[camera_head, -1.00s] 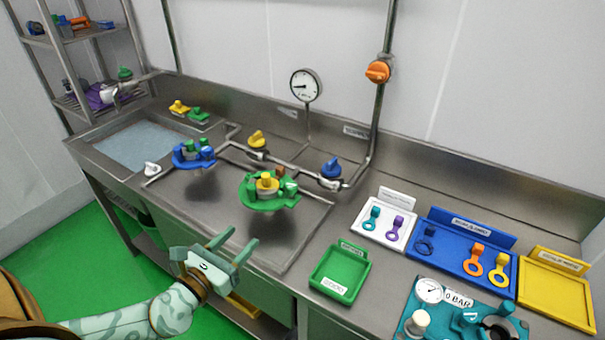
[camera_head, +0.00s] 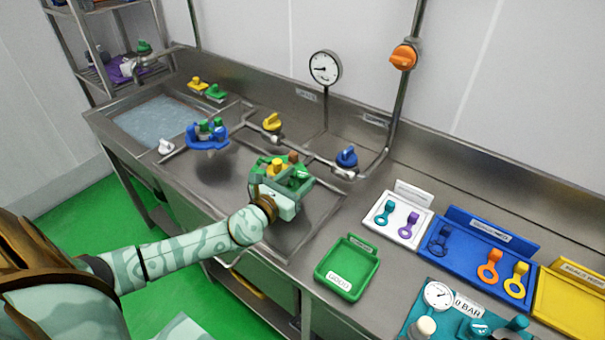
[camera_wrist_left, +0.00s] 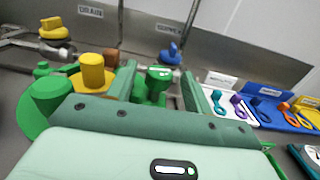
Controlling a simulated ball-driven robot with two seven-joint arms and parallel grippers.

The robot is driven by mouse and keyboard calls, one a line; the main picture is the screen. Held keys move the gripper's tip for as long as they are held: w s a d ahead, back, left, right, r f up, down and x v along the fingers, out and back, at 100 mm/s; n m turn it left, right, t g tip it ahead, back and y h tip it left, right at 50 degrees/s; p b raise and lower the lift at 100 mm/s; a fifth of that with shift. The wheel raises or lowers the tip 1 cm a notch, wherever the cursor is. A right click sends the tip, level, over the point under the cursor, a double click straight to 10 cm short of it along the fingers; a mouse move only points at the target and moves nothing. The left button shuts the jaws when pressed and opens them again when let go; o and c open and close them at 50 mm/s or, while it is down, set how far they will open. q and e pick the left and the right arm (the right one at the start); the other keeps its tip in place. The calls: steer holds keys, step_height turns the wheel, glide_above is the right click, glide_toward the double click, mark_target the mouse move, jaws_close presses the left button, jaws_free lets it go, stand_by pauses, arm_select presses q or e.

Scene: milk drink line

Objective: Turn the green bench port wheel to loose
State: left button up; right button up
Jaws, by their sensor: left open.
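The green bench port wheel (camera_head: 267,167) lies over the steel bench, with a yellow hub (camera_head: 278,165) and upright knobs on its rim. My left gripper (camera_head: 293,174) is over its near right side and hides part of it. In the left wrist view, the open fingers (camera_wrist_left: 157,80) stand either side of a green knob (camera_wrist_left: 158,76), with gaps showing. The yellow hub (camera_wrist_left: 93,72) and another green knob (camera_wrist_left: 50,98) are left of the fingers. I cannot tell whether a finger touches the wheel. My right gripper is out of view.
A blue port wheel (camera_head: 207,139) is to the left. Yellow (camera_head: 271,122) and blue (camera_head: 346,157) valve handles sit behind on the pipe. A green tray (camera_head: 347,285), white tray (camera_head: 398,236) and blue tray (camera_head: 462,258) are to the right.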

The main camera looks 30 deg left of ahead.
arm_select(q)
steer(key=shift+w+d, duration=0.1)
steer(key=shift+w, duration=1.1)
steer(key=c, duration=1)
steer(key=shift+o, duration=0.2)
steer(key=n+y+p, duration=0.1)
steer(key=y+p, duration=0.1)
steer(key=p, duration=0.1)
steer(key=shift+d+r+n, duration=0.1)
steer(key=shift+r+n, duration=0.25)
steer(key=shift+n, duration=0.05)
steer(key=shift+f+n+y, duration=0.1)
steer(key=shift+n+y, duration=0.2)
steer(key=shift+y, duration=0.6)
steer(key=shift+f+n+y+p, duration=0.2)
steer(key=shift+n+y+p, duration=0.15)
steer(key=shift+n+y, duration=0.05)
